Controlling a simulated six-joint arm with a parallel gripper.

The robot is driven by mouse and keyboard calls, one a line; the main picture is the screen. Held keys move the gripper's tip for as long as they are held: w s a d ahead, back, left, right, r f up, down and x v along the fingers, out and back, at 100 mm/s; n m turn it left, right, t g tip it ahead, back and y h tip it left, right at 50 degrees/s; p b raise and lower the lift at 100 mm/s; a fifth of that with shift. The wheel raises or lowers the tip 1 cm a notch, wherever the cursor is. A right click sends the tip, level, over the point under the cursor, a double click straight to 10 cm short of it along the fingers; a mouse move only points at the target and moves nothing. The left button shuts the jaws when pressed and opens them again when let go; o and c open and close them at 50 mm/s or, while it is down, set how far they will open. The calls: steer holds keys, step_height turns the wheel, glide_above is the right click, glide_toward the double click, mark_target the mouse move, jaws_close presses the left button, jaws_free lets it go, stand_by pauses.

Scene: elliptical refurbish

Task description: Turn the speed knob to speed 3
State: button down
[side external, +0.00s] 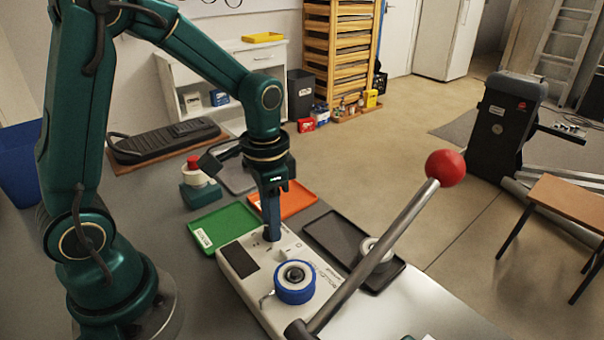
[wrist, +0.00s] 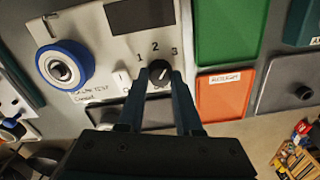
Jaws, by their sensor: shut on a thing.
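The speed knob (wrist: 159,71) is a small black dial on the white control panel (wrist: 103,47). The numbers 1, 2 and 3 are printed in an arc beyond it in the wrist view. A small pale mark shows on the knob, but I cannot tell for certain which number it points at. My gripper (wrist: 161,80) is shut on the knob, one finger on each side. In the side external view my gripper (side external: 272,235) points straight down onto the panel (side external: 240,245), and its fingers hide the knob.
A blue-rimmed wheel (side external: 295,283) sits on the panel near the gripper. A long grey lever with a red ball (side external: 445,168) rises at the right. Green (side external: 224,228), orange (side external: 290,197) and black (side external: 330,235) trays lie around the panel.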

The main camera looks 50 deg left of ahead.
steer(key=shift+m, duration=0.6)
steer(key=c, duration=0.6)
jaws_free()
steer(key=shift+m, duration=0.3)
steer(key=shift+r, duration=2.6)
